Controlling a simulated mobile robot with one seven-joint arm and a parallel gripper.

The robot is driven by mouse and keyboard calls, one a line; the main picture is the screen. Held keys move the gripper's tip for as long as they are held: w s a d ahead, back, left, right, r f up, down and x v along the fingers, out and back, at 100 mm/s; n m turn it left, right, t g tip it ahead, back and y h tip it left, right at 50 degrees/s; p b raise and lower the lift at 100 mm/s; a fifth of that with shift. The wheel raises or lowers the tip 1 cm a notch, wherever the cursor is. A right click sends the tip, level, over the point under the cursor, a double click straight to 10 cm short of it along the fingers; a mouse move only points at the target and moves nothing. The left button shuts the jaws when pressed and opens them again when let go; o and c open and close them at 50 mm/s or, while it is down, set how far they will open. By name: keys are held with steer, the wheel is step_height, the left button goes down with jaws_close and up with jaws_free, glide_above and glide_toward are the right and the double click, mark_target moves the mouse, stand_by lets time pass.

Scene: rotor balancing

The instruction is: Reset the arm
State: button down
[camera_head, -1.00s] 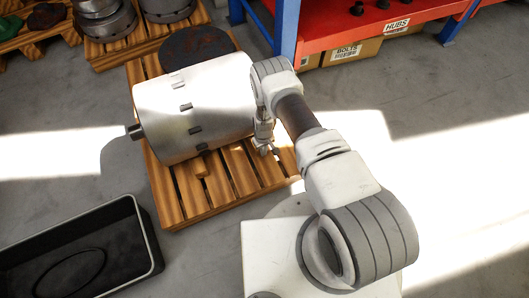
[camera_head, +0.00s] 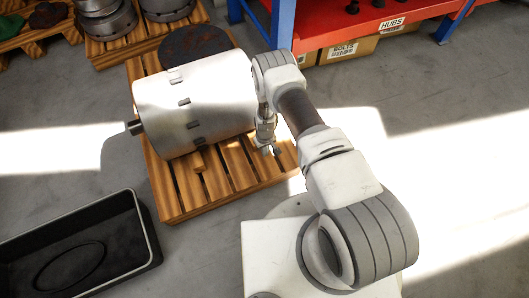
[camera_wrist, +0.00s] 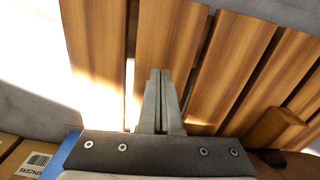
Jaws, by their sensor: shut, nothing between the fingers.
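My gripper (camera_head: 270,148) hangs beside the right end of the white rotor drum, above the right part of the wooden pallet. In the wrist view my gripper (camera_wrist: 160,75) points down at the pallet slats, its two fingers together and nothing between them. The white rotor (camera_head: 195,105) lies on its side on the pallet (camera_head: 190,200), with a dark shaft stub at its left end and several small dark slots along its side. The slats (camera_wrist: 170,35) fill most of the wrist view.
A black bin (camera_head: 75,250) with a light rim stands on the floor at lower left. A red shelf with blue posts (camera_head: 285,20) stands behind the arm, with cardboard boxes (camera_head: 350,52) under it. A wooden block (camera_wrist: 275,127) sits on the slats. Floor at right is clear.

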step_height(320, 180, up, 8)
steer(key=p, duration=0.2)
steer(key=shift+f, duration=0.2)
steer(key=shift+w+r, duration=0.1)
